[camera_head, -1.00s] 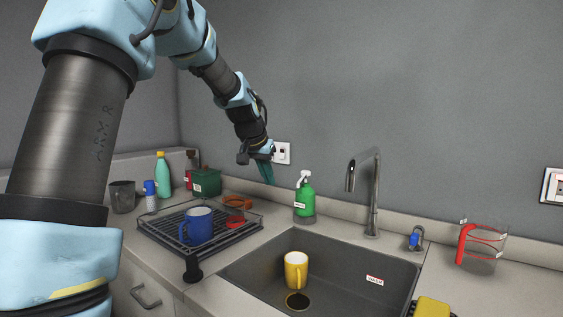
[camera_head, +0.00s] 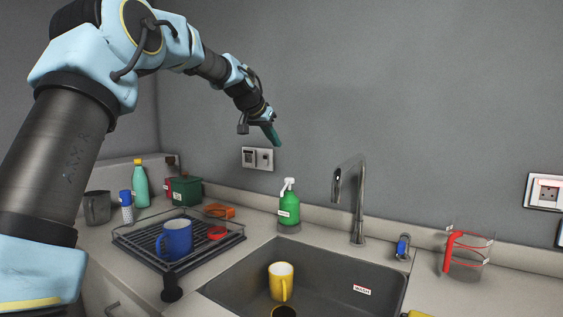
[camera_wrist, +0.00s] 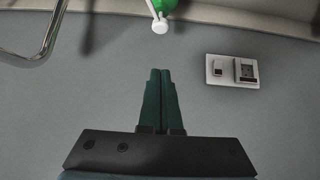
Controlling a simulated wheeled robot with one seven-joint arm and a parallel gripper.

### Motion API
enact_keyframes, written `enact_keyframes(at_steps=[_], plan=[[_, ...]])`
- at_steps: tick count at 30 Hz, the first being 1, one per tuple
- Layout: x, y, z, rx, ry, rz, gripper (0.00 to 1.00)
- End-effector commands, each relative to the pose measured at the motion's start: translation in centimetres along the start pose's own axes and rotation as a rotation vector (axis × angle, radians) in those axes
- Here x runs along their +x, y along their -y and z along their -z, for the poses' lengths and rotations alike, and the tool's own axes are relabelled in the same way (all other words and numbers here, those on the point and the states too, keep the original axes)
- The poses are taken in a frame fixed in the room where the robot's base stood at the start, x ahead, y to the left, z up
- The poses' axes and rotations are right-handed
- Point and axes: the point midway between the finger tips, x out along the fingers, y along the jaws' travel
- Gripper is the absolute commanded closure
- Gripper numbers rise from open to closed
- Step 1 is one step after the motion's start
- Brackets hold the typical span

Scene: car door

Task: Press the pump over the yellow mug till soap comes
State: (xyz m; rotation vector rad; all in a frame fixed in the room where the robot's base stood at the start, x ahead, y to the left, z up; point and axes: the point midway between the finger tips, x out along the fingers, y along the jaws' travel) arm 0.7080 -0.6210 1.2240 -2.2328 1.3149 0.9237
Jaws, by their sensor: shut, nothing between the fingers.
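A green soap bottle (camera_head: 289,206) with a white pump head (camera_head: 289,185) stands upright on the counter behind the sink. The yellow mug (camera_head: 281,280) stands in the sink, in front of the bottle and apart from it. My gripper (camera_head: 276,142) is shut and empty, in the air above and slightly left of the pump head, touching nothing. In the wrist view the shut green fingers (camera_wrist: 160,73) point towards the white pump head (camera_wrist: 160,24), with a gap between. Most of the bottle is cut off there.
The tall faucet (camera_head: 358,205) stands right of the bottle. A small blue-topped item (camera_head: 403,247) and a red-handled clear jug (camera_head: 469,253) are further right. Left of the sink, a dish rack (camera_head: 139,240) holds a blue mug (camera_head: 176,238). A wall socket (camera_head: 257,158) is behind my gripper.

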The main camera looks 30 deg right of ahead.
Motion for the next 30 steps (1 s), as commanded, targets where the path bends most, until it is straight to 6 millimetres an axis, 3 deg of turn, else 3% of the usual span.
enact_keyframes(at_steps=[5, 16, 22, 30], plan=[[2.4, -0.1, 0.1, -0.001, 0.004, -0.003, 1.00], [9.8, -0.1, 0.1, -0.001, 0.004, -0.002, 1.00], [11.6, 0.0, -2.0, -0.001, 0.003, -0.001, 1.00], [12.5, 0.0, -2.9, -0.001, 0.001, 0.000, 1.00]])
